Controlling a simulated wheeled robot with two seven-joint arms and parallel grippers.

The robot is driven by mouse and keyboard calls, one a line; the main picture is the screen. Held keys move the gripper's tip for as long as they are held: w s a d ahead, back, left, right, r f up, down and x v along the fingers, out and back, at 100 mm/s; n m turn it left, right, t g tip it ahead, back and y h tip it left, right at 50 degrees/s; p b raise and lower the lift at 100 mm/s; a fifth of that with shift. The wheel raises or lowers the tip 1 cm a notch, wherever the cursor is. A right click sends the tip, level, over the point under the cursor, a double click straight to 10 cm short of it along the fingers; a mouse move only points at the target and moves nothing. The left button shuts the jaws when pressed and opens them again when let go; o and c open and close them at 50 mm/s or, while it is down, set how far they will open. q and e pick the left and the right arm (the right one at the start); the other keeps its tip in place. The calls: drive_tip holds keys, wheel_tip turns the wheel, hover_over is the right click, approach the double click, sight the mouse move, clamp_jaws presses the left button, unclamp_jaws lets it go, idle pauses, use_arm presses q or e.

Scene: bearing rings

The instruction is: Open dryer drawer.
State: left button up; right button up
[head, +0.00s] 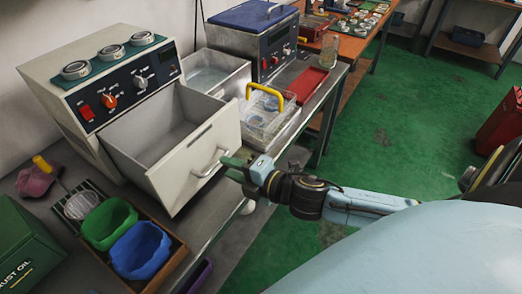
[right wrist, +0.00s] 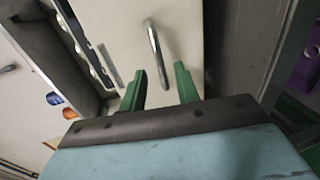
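The dryer (head: 88,118) is a cream box with a dark control panel, at the left of the head view. Its drawer (head: 172,178) stands pulled out, with the empty-looking inside showing. A curved metal handle (head: 209,163) is on the drawer front; it also shows in the right wrist view (right wrist: 154,48). My right gripper (head: 238,163) has green fingers and is just in front of the handle. In the right wrist view the fingers (right wrist: 159,84) are apart with nothing between them, and the handle is beyond their tips. My left gripper is not in view.
A wooden tray (head: 172,262) with a green bowl (head: 109,222) and a blue bowl (head: 141,249) sits in front of the dryer. A clear basket with a yellow handle (head: 268,93) and a blue-lidded machine (head: 255,38) stand beyond the drawer. Green floor lies to the right.

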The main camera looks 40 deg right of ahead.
drive_tip(key=v, duration=0.9)
drive_tip(key=shift+s, duration=0.25)
drive_tip(key=shift+d, duration=0.1)
drive_tip(key=s+d+f+m+g+h, duration=0.2)
drive_tip(key=d+f+m, duration=0.15)
drive_tip(key=f, duration=0.65)
drive_tip(key=s+d+f+m+g+h, duration=0.1)
drive_tip(key=d+f+m+h, duration=0.2)
drive_tip(key=f, duration=0.6)
drive_tip(key=s+d+f+m+g+h, duration=0.15)
drive_tip(key=d+f+m, duration=0.3)
drive_tip(key=f, duration=0.55)
drive_tip(key=s+f+m+g, duration=0.45)
drive_tip(key=s+f, duration=0.55)
drive_tip(key=f, duration=0.3)
drive_tip(key=s+a+f+m+g, duration=0.2)
drive_tip(key=s+a+f, duration=0.1)
drive_tip(key=s, duration=0.4)
drive_tip(key=s+a+f+m+g, duration=0.2)
drive_tip(key=s+a+f, duration=0.2)
drive_tip(key=s, duration=0.4)
drive_tip(key=shift+a+f, duration=0.2)
drive_tip(key=shift+a, duration=0.05)
